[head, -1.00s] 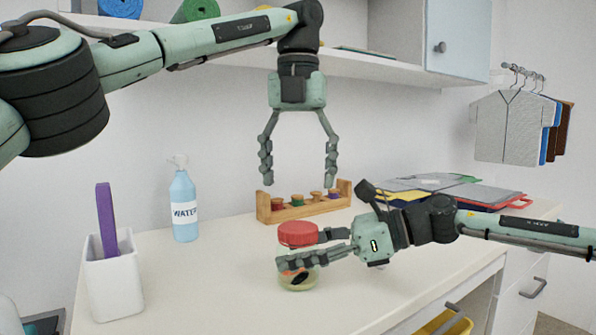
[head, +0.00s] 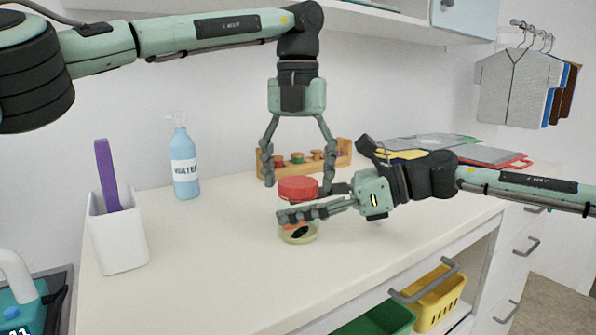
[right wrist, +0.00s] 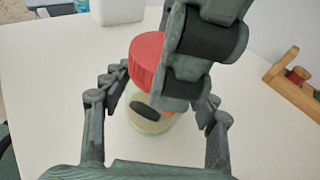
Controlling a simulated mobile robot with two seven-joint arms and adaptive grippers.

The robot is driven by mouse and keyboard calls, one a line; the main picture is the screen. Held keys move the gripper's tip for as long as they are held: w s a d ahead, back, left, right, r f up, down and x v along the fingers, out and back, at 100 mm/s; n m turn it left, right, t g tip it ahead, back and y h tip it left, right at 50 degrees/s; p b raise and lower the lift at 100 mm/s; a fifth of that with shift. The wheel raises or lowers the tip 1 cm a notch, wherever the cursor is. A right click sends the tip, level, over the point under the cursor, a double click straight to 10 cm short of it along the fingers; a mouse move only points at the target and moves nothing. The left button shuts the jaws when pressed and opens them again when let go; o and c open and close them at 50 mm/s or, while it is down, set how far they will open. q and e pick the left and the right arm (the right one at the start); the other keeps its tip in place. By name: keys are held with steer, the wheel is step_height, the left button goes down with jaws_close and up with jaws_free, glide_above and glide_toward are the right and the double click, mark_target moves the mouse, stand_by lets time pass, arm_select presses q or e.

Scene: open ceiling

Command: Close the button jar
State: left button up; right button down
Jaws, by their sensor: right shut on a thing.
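The button jar (head: 299,236) is a clear jar with a black button and a reddish one in its base; the base also shows in the right wrist view (right wrist: 155,124). Its red lid (head: 298,188) is directly above, also in the right wrist view (right wrist: 146,60). I cannot tell if it is fully seated. My right gripper (head: 300,212) is shut on the jar from the right, below the lid; its fingers hide the jar's middle. My left gripper (head: 298,184) hangs from above, open, with fingertips at lid height on either side. One of its fingers partly covers the lid in the right wrist view.
A blue water bottle (head: 186,172) and a white holder (head: 118,238) with a purple item stand at left. A wooden rack (head: 345,156) is behind the jar; folders (head: 418,148) lie at back right. The drawer below holds yellow (head: 440,300) and green bins. The front counter is clear.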

arm_select(q)
steer(key=c, duration=1)
steer(key=m, duration=0.5)
steer(key=shift+c, duration=0.2)
steer(key=o, duration=1.3)
steer(key=shift+r, duration=2.25)
steer(key=shift+r, duration=1.75)
steer(key=shift+c, duration=0.3)
